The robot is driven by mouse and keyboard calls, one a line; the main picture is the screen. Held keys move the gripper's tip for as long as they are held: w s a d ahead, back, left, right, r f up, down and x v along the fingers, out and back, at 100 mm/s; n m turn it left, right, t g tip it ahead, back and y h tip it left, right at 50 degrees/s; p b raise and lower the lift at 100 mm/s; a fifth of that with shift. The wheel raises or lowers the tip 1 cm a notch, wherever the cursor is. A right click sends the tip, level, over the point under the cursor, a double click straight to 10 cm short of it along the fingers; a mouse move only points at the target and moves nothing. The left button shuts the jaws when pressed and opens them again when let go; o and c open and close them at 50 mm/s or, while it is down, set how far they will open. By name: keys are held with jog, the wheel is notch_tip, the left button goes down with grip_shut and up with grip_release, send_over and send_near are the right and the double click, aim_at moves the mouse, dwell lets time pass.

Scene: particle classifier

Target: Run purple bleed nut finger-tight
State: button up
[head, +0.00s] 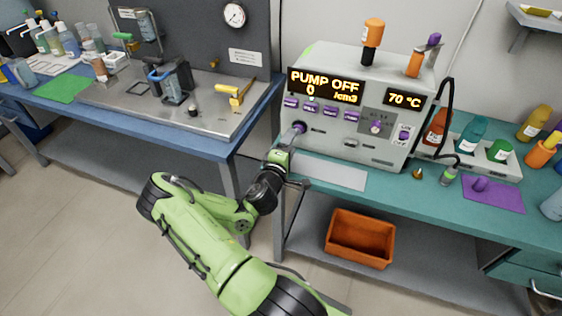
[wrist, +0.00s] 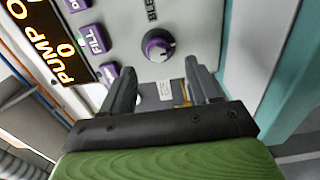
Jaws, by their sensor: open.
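The purple bleed nut (wrist: 158,45) is a round purple knob with a pale face on the front panel of the grey classifier, beside a partly visible "BLEED" label. It also shows in the head view (head: 299,127), at the left end of the panel, just above my gripper (head: 292,150). In the wrist view my gripper (wrist: 160,76) is open and empty. The nut appears past the fingertips, between their lines; I cannot tell the exact distance. The grey classifier (head: 334,135) shows "PUMP OFF", "0 /cm3" and "70 °C".
Purple buttons, including FILL (wrist: 94,40), lie left of the nut in the wrist view. A grey plate (head: 330,173) lies on the teal bench before the classifier. An orange bin (head: 360,238) sits on the shelf below. Bottles (head: 470,132) stand at right. The blue bench (head: 205,146) is left.

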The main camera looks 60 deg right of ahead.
jog(key=s+a+p, duration=0.1)
jog(key=a+p, duration=0.4)
jog(key=a, duration=0.6)
jog(key=shift+s+p, duration=0.35)
jog(key=shift+p, duration=0.05)
